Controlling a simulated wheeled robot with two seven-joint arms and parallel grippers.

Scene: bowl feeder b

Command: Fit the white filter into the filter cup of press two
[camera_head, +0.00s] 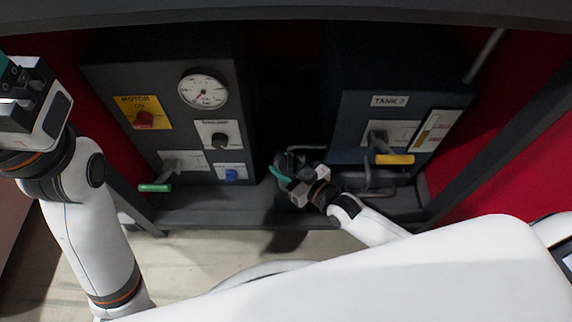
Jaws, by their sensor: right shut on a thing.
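My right gripper (281,174), with teal fingers, is at the gap between the two cabinets, low over the grey base ledge. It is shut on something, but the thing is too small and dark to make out. A dark rounded part (284,190) shows just below the fingers; I cannot tell whether it is a cup. I cannot make out a white filter or a cup marked as press two. My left gripper (6,75) is at the upper left edge, partly cut off, and I cannot tell whether it is open.
A blue cabinet (350,105) labelled TANK 2 with a yellow-handled lever (394,160) stands right. Bent pipes (378,192) sit below it. The floor (190,262) in front is clear.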

